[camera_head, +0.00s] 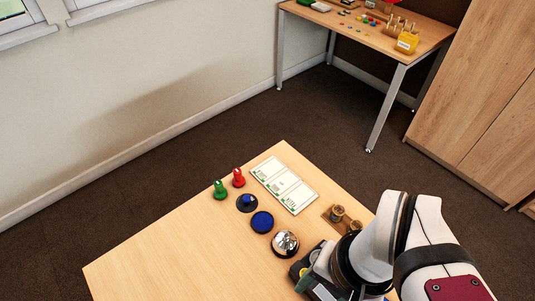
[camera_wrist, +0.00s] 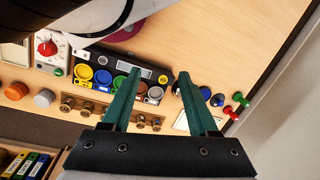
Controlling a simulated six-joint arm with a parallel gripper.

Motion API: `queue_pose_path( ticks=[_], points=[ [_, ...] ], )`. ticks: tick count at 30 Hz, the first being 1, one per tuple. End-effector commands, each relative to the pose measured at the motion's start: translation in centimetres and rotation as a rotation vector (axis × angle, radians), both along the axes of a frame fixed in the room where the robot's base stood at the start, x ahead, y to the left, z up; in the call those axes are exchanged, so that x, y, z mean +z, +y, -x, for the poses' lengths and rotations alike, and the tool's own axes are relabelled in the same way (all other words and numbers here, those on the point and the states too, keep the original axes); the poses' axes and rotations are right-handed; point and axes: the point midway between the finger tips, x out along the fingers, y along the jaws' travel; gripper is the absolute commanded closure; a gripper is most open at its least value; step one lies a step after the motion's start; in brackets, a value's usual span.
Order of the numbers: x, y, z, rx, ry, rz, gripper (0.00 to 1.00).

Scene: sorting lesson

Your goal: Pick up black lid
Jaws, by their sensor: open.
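My gripper (camera_wrist: 160,73) shows in the wrist view as two green fingers, spread apart with nothing between them. Its fingertips reach over the right end of a dark tray (camera_wrist: 152,71) holding several round coloured pieces, among them a yellow one (camera_wrist: 84,72) and a blue one (camera_wrist: 103,76). I cannot tell for sure which piece is the black lid; the left finger covers part of the tray. In the head view my arm hides most of the tray. A dark round piece with a blue top (camera_head: 247,203) stands on the table there.
A silver bell (camera_head: 285,243), a blue disc (camera_head: 262,222), green (camera_head: 220,190) and red (camera_head: 238,178) pawns and white cards (camera_head: 285,184) stand close by. Brass cylinders (camera_head: 337,212) sit on a wooden board. The table's left part (camera_head: 170,250) is clear.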

Motion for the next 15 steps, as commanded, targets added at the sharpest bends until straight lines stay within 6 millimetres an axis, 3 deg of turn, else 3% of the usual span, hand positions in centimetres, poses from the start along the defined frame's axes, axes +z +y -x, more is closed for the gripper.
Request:
queue_pose_path(
  ticks=[2,6,15],
  points=[
    [0.0,0.0,0.0,0.0,0.0,0.0,0.4],
    [0.0,0.0,0.0,0.0,0.0,0.0,0.15],
    [0.23,0.05,-0.51,0.014,-0.001,0.002,0.14]
  ],
)
